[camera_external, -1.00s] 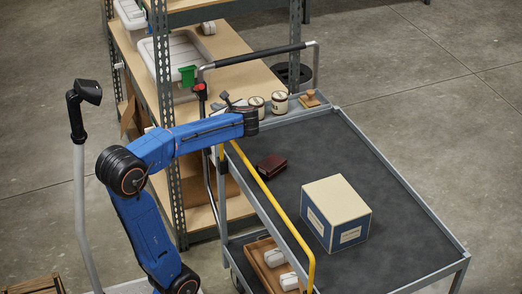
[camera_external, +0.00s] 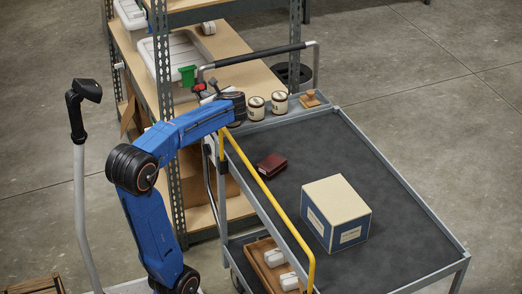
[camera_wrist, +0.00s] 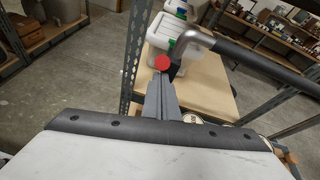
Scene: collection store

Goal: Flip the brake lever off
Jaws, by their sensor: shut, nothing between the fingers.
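The brake lever (camera_external: 198,87) has a red knob and stands at the handle end of the cart, beside the push-handle post. Its red knob also shows in the wrist view (camera_wrist: 161,63), just past my fingertips. My gripper (camera_external: 214,86) is shut and empty, close to the right of the knob in the external view. In the wrist view its grey fingers (camera_wrist: 163,78) are together and point at the knob. I cannot tell whether they touch it. Most of the lever's stem is hidden behind the fingers.
The cart's push handle (camera_external: 256,55) arches close by. Two labelled jars (camera_external: 256,108) and a wooden stamp (camera_external: 310,98) stand on the cart's end ledge. A dark red box (camera_external: 271,165) and a larger box (camera_external: 336,213) lie on the top. Shelving (camera_external: 165,70) is behind.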

